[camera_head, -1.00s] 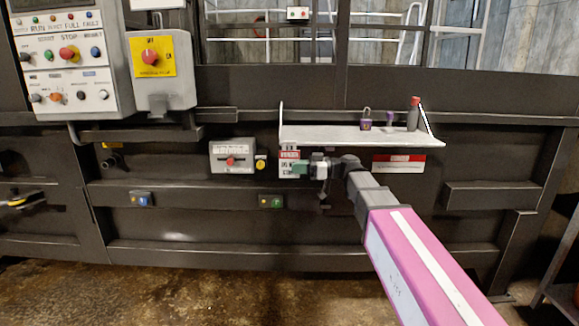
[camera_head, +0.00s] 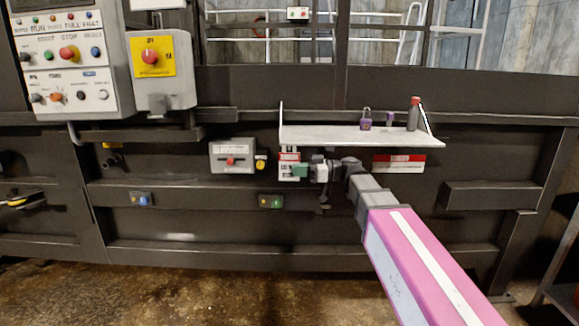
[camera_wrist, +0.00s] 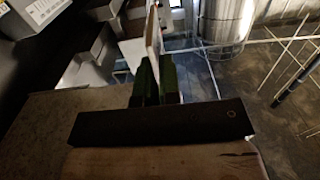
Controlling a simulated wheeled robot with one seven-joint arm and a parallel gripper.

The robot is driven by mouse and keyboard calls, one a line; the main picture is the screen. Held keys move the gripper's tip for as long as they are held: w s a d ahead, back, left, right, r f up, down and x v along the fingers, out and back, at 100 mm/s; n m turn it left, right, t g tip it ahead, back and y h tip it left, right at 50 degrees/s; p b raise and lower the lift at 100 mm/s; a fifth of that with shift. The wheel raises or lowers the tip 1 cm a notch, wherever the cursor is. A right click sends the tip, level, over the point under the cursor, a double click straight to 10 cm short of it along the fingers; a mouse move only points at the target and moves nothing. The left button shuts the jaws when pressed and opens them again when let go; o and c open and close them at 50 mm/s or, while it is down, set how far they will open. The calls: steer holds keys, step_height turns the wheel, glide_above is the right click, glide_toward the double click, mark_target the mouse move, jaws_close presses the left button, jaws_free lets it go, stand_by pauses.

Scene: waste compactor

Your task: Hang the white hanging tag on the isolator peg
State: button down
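The white hanging tag (camera_head: 289,174) has a red band and dark print. In the head view it hangs just under the left end of the shelf. My gripper (camera_head: 301,171) is shut on it from the right. In the wrist view the tag (camera_wrist: 154,38) shows nearly edge-on between the green finger pads of my gripper (camera_wrist: 157,82). The grey isolator box (camera_head: 231,149), with a red knob (camera_head: 231,161) and a yellow knob (camera_head: 261,163), is left of the tag with a small gap in the picture. I cannot make out the peg.
A shelf (camera_head: 340,136) above my gripper carries a purple padlock (camera_head: 366,124), a small purple item (camera_head: 390,119) and a grey bottle with a red cap (camera_head: 413,115). A red-and-white sign (camera_head: 399,163) is at the right. A blue-button box (camera_head: 142,199) and green-button box (camera_head: 271,201) sit lower.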

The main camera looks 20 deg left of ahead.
steer(key=shift+s+d, duration=0.2)
steer(key=shift+s, duration=0.55)
steer(key=shift+s+d, duration=0.15)
steer(key=shift+s, duration=0.65)
steer(key=shift+s+d, duration=0.2)
steer(key=shift+s, duration=0.55)
